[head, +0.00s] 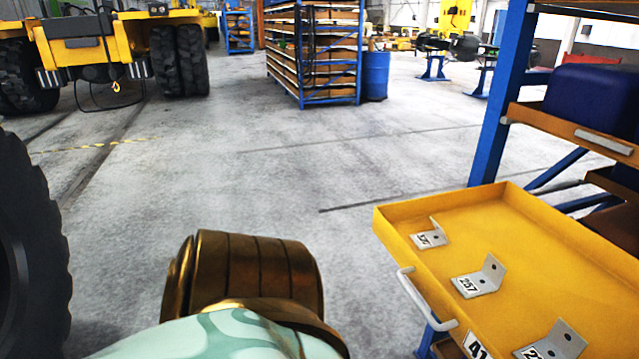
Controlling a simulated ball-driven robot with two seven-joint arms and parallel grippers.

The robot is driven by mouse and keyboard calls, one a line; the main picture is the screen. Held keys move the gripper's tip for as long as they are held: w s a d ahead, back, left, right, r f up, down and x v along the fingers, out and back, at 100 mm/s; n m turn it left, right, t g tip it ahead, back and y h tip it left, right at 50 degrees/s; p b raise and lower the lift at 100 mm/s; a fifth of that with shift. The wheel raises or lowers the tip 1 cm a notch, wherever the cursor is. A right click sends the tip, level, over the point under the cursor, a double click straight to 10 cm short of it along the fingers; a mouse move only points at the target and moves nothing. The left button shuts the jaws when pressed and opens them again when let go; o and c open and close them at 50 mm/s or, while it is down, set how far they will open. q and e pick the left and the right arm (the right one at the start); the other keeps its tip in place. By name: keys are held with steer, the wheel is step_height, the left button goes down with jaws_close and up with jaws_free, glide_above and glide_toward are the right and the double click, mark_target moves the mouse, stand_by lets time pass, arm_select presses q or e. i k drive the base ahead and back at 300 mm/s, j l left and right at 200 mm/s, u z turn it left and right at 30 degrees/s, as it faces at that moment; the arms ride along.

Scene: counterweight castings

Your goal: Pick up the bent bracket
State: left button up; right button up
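Several bent metal brackets with black numbers on white labels lie in an open yellow drawer at the lower right. A far bracket (430,237) is near the drawer's back left corner. A middle bracket, marked 257 (479,278), has one leg standing up. A nearer bracket (551,342) is partly cut off by the bottom edge. A label reading 41 (476,346) shows at the bottom edge; what it belongs to is cut off. Neither gripper is in view. A bronze and pale green part of my arm shows at the bottom centre, left of the drawer.
The yellow drawer (520,212) has raised walls and a pale handle (424,301) on its left side. A blue rack post (498,95) rises behind it. A large tyre (28,250) stands at the left. The grey floor between is clear. A shelf rack (313,52) and blue barrel (375,76) stand farther back.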

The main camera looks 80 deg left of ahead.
mark_target(437, 238)
steer(key=k+j+u, duration=0.1)
steer(key=u, duration=1.5)
